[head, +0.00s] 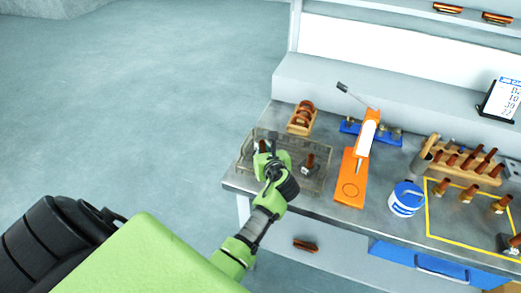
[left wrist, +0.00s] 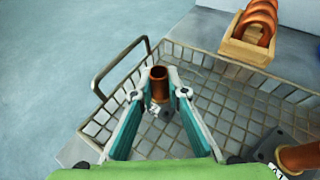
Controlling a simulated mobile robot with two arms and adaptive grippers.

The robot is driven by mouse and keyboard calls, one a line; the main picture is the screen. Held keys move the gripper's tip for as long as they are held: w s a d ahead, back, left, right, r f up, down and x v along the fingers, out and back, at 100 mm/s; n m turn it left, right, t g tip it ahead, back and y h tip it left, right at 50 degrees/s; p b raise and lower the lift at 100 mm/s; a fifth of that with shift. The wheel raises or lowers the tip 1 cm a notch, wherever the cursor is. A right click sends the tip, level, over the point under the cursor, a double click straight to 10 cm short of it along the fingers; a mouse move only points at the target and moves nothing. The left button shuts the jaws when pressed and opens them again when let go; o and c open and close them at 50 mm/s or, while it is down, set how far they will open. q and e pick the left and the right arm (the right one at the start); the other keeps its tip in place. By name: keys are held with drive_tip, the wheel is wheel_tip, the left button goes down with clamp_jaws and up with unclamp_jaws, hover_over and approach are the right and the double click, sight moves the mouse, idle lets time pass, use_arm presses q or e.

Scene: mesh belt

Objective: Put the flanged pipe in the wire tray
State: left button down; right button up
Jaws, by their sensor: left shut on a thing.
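The wire tray (head: 325,172) is a rectangular mesh basket at the left end of the bench; its mesh floor also shows in the left wrist view (left wrist: 235,108). My left gripper (head: 268,157) is over the left part of the tray. In the left wrist view its fingers (left wrist: 158,93) are shut on a copper-coloured flanged pipe (left wrist: 158,80), which stands upright between them inside the tray's outline. Whether its flange touches the tray floor I cannot tell. A second flanged pipe (head: 309,165) stands in the tray's right part. My right gripper is not in view.
A wooden box of copper rings (head: 302,118) stands behind the tray. An orange press (head: 352,178) stands to its right, then a blue-and-white tub (head: 406,198), a wooden rack (head: 462,160) and several copper pipes in a yellow outline. Another dark-flanged pipe (head: 512,245) is at the right edge.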

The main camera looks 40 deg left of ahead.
use_arm(q)
drive_tip(key=shift+d+r, duration=0.25)
drive_tip(key=shift+f, duration=0.15)
drive_tip(key=c, duration=2)
unclamp_jaws()
drive_tip(key=shift+f, duration=0.15)
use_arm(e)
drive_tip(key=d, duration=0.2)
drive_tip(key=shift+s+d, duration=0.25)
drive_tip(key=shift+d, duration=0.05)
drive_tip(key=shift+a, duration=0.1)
